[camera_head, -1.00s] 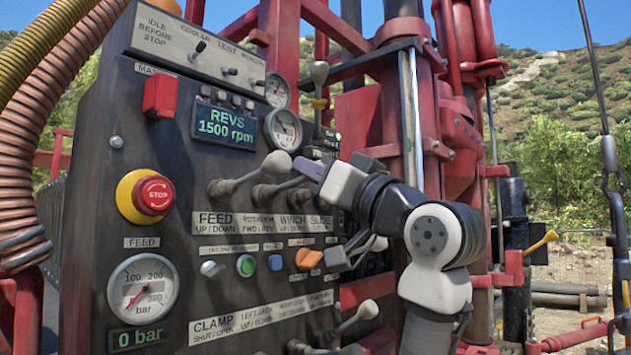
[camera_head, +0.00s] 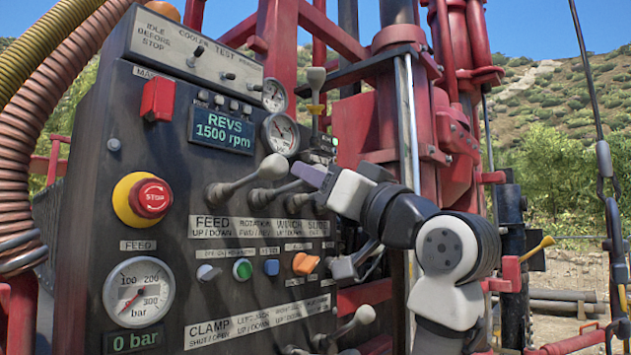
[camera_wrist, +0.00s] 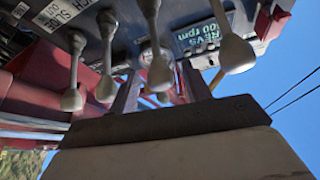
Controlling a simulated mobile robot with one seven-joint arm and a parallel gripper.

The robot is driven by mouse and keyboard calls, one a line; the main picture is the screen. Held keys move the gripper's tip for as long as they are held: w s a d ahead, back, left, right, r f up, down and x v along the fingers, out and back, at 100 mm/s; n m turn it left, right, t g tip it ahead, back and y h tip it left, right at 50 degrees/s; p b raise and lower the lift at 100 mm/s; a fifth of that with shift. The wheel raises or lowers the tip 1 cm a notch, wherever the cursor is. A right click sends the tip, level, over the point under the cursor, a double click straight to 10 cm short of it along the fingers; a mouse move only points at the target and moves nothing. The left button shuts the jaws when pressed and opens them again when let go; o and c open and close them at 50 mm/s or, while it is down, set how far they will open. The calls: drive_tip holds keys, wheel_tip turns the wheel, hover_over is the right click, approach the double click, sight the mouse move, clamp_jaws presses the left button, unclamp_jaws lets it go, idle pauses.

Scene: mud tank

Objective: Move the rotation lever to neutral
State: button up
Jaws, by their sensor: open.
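The rotation lever (camera_head: 274,191) sticks out of the black control panel above the ROTATION label, second from the left in the upper lever row. In the head view its outer end is partly hidden by my gripper (camera_head: 310,177). In the wrist view, the rotation lever's grey knob (camera_wrist: 160,73) shows between the two fingers of my open gripper (camera_wrist: 160,88). I cannot tell whether either finger touches it. The fingers point toward the panel, and nothing is held.
The feed lever (camera_head: 268,168) stands close on the left; it also shows in the wrist view (camera_wrist: 236,53). The winch lever (camera_wrist: 106,88) and slide lever (camera_wrist: 72,99) are close on the other side. A red stop button (camera_head: 150,198) and an orange knob (camera_head: 305,263) are on the panel.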

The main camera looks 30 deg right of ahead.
drive_tip(key=b+v, duration=0.3)
drive_tip(key=v, duration=0.9)
